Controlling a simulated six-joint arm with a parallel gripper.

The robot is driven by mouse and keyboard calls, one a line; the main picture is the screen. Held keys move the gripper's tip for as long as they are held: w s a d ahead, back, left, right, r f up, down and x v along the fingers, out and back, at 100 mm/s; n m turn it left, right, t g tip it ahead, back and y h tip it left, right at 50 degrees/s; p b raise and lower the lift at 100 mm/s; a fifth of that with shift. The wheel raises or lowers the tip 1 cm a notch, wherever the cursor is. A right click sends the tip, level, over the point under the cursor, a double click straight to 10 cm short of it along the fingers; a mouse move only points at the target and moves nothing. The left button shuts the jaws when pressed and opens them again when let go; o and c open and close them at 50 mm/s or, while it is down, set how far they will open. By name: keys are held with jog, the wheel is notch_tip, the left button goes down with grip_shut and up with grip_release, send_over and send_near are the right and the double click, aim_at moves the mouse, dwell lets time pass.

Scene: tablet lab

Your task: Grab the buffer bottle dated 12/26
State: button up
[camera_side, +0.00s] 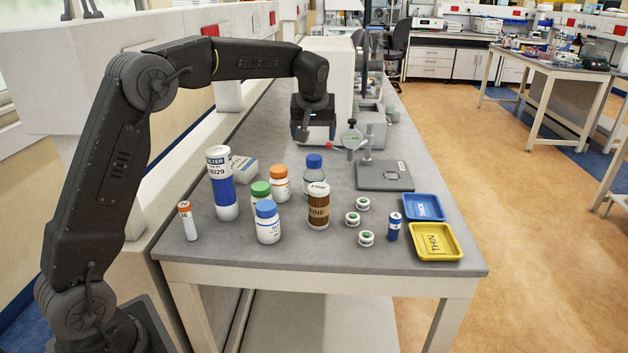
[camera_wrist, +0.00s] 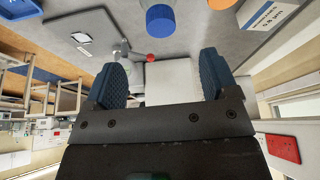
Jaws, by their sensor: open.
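I cannot read the date 12/26 on any bottle. Several bottles stand upright on the grey bench: a clear bottle with a blue cap (camera_side: 313,172), a white one with an orange cap (camera_side: 279,184), a white one with a green cap (camera_side: 261,195) and a white one with a blue cap (camera_side: 267,222), its label partly visible. My gripper (camera_side: 301,134) is open and empty above the bench, behind the bottles. In the wrist view, my gripper's blue fingers (camera_wrist: 165,75) are apart, with a blue cap (camera_wrist: 160,18) and an orange cap (camera_wrist: 221,3) beyond them at the top edge.
A tall filter container (camera_side: 222,185), a brown FINE container (camera_side: 318,207) and a small orange-topped tube (camera_side: 187,221) stand nearby. A white box (camera_side: 244,170) lies behind. Small spools (camera_side: 366,238), a blue tray (camera_side: 424,206), a yellow tray (camera_side: 436,241) and a gauge stand (camera_side: 385,178) are right.

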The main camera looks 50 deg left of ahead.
aim_at(314, 158)
jog(key=x, duration=1.2)
